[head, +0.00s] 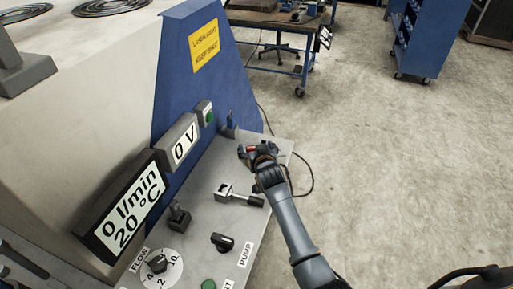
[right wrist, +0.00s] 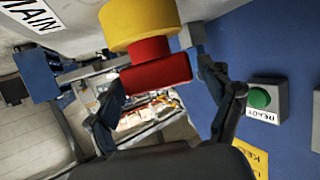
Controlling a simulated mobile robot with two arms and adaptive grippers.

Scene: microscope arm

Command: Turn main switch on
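The main switch is a red knob (right wrist: 158,66) on a yellow base (right wrist: 138,22), next to a label reading MAIN (right wrist: 30,14) in the right wrist view. My right gripper (right wrist: 162,82) is open, with one finger on each side of the red knob. I cannot tell whether either finger touches it. In the head view my right gripper (head: 264,164) is at the far end of the grey control panel (head: 205,235), over the switch, which it mostly hides; a bit of red (head: 251,149) shows there. My left gripper is not in view.
Displays read 0 V (head: 184,142) and 0 l/min, 20 °C (head: 128,208). A green READY button (right wrist: 260,97) is beside the gripper. The panel holds a flow dial (head: 158,265), a pump knob (head: 222,242) and a lever (head: 240,195). Open floor (head: 400,160) lies right.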

